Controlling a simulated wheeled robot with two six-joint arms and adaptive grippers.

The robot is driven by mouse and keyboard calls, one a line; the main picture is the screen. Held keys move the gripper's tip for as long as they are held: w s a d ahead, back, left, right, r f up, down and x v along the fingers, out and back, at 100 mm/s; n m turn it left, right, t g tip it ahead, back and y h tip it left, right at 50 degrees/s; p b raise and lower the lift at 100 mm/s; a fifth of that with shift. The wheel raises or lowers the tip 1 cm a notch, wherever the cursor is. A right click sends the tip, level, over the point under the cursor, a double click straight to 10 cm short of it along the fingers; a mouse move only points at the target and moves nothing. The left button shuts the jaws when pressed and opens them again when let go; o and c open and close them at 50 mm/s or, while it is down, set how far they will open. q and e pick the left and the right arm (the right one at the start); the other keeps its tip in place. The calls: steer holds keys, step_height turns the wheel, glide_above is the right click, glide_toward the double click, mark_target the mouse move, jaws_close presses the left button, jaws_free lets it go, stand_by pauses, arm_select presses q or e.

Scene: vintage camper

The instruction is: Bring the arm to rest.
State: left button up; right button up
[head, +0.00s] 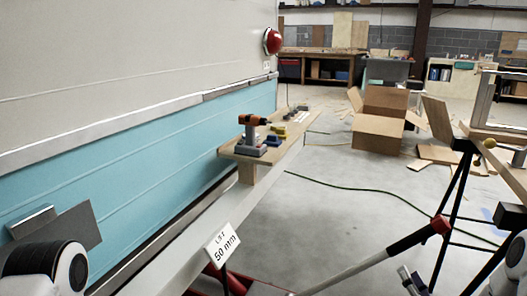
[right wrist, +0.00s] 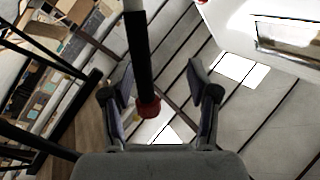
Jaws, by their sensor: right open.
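My right gripper (head: 414,283) shows at the bottom of the head view, right of centre, partly cut off by the lower edge. In the right wrist view its two dark fingers (right wrist: 160,88) stand wide apart. No held object can be made out. A pole with a black sleeve and a red end (right wrist: 148,104) shows between the fingers in that view; I cannot tell its distance from them. My left arm shows only as a rounded white and black link (head: 62,272) at the bottom left of the head view. Its gripper is not visible.
A pole with a red end (head: 440,224) slants across the lower right near my right gripper, beside black stand legs. The blue and cream camper wall (head: 150,135) fills the left. A wooden shelf (head: 232,154) holds a drill (head: 250,132). Open floor lies beyond, before a cardboard box (head: 380,132).

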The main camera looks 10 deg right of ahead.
steer(key=a+f+n+g+y, duration=0.1)
steer(key=a+f+g+y, duration=0.15)
steer(key=a, duration=0.45)
steer(key=a+f+n+g+y, duration=0.1)
steer(key=a+f, duration=0.2)
steer(key=a, duration=0.4)
steer(key=s+a+f+n+g, duration=0.3)
steer(key=s+a+f+g, duration=0.3)
steer(key=s+a+f, duration=0.25)
steer(key=s+f+n+g+h, duration=0.15)
steer(key=s+g, duration=0.35)
steer(key=s, duration=0.6)
steer(key=s+f+n+g+h, duration=0.1)
steer(key=s+f+g, duration=0.2)
steer(key=s+g, duration=0.55)
steer(key=s+r+t+p, duration=0.2)
steer(key=s+r+p, duration=0.1)
steer(key=r+p, duration=2.4)
steer(key=shift+a+r+t+p, duration=0.2)
steer(key=shift+r+t+p, duration=0.15)
steer(key=shift+p, duration=0.3)
steer(key=shift+s, duration=0.15)
